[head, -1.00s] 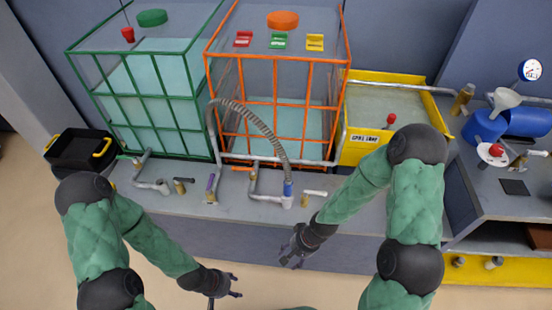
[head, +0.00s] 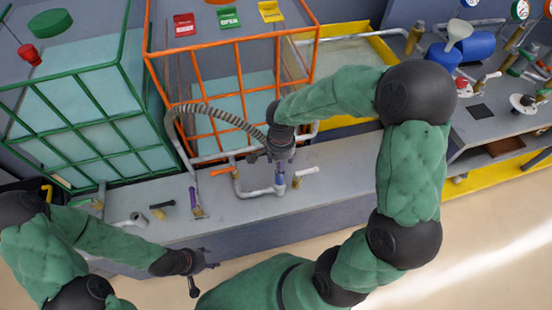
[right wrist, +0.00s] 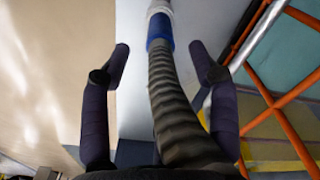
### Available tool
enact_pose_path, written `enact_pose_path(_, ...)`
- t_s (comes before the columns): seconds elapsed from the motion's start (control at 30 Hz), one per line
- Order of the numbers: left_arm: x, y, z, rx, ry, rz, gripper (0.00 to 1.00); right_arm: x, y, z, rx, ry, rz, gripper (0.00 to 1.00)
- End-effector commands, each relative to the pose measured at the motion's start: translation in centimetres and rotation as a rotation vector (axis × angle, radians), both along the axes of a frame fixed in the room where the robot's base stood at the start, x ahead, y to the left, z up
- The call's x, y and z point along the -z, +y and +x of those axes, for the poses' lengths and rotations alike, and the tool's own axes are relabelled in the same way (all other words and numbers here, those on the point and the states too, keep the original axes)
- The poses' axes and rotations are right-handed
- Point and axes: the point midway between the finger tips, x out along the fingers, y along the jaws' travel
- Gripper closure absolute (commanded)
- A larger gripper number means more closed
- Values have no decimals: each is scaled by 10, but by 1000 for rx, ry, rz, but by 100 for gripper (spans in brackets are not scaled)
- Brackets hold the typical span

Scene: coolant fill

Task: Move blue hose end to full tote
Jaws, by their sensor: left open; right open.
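The ribbed grey hose arches in front of the orange-framed tote (head: 238,98), down to its blue end (head: 281,179) at the grey pipe (head: 258,191) on the ledge. My right gripper (head: 279,158) is open at the hose just above that end. In the right wrist view the hose (right wrist: 172,105) runs between the spread fingers, and the blue collar (right wrist: 160,30) lies beyond the fingertips. The green-framed tote (head: 75,98), with the higher liquid level, stands at left. Its grey outlet pipe (head: 128,220) is on the ledge. My left gripper (head: 203,274) is open and empty in front of the ledge.
Red, green and yellow tags (head: 229,18) lie on the orange-framed tote. A yellow-rimmed basin (head: 350,32) is behind my right arm. Small fittings (head: 196,205) stand along the ledge (head: 232,212). Blue containers (head: 478,46) sit on the right bench.

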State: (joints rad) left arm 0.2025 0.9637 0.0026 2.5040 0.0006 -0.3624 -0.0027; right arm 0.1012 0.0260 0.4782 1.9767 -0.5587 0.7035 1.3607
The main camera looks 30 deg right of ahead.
Motion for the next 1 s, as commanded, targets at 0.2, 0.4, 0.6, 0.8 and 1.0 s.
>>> enact_pose_path(0.2,17,0,0,0,0,0,48,41,1,-1,-2,4,2,40)
enact_pose_path(0.4,29,0,0,0,-1,0,48,71,1,-1,-2,3,3,40)
enact_pose_path(0.6,36,0,0,0,-1,0,48,89,1,-1,-2,2,3,40)
enact_pose_path(0.8,37,0,0,0,-1,0,48,94,1,0,-2,0,2,40)
enact_pose_path(1.0,37,0,1,0,-1,0,48,93,1,0,-2,0,2,40)
